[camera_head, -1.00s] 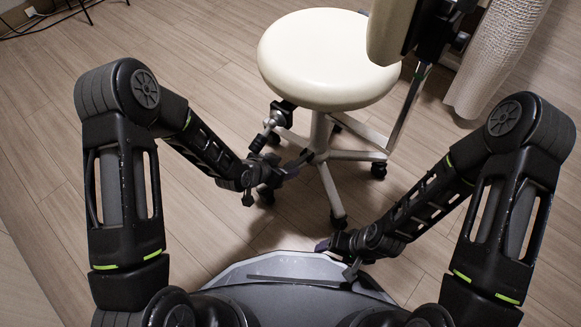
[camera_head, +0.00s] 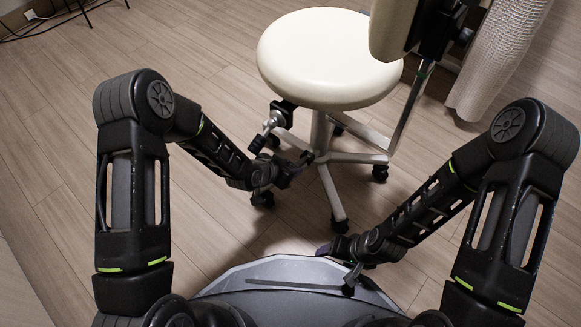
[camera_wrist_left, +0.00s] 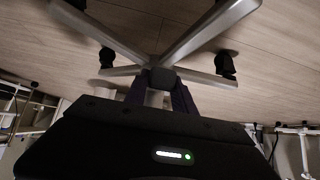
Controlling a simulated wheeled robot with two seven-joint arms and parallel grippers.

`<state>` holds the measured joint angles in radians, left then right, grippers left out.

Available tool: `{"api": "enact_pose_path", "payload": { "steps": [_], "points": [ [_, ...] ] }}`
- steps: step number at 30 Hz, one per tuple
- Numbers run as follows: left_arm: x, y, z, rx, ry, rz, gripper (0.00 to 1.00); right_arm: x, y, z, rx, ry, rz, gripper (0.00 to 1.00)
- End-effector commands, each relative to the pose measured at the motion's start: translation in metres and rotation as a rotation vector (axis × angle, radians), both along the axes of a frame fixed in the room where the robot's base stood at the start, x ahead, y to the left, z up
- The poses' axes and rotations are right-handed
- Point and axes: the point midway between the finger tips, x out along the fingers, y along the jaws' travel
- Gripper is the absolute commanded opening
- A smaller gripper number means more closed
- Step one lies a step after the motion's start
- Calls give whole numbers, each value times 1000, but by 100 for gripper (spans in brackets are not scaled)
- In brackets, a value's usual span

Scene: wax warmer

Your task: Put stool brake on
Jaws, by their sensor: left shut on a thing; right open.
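The stool has a round cream seat (camera_head: 328,58) on a grey column, with a star-shaped base (camera_head: 331,186) on black casters. My left gripper (camera_head: 297,168) is low at the left side of this base, close to the hub. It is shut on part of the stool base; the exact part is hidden. In the left wrist view the base's hub and legs (camera_wrist_left: 205,30) lie just beyond the fingers (camera_wrist_left: 158,97). I cannot make out a separate brake lever. My right gripper (camera_head: 337,266) is open and empty, low in front of the stool, apart from it.
A cream backrest (camera_head: 393,30) on a metal post stands at the stool's right. A pale curtain (camera_head: 497,65) hangs at the upper right. Thin black legs and a cable are at the upper left. The wood floor (camera_head: 55,130) at left is clear.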

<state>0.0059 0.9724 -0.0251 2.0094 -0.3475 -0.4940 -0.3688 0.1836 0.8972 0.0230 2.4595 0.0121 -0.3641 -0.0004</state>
Motion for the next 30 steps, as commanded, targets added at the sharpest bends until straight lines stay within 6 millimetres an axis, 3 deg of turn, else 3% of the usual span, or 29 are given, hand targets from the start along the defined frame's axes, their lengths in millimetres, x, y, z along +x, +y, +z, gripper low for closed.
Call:
{"api": "enact_pose_path", "payload": {
  "steps": [8,30],
  "points": [
    [0,0,0,0,0,0,0,0,0,0,0,0,0,69],
    [0,0,0,0,0,0,0,0,0,0,0,0,0,69]
  ]
}}
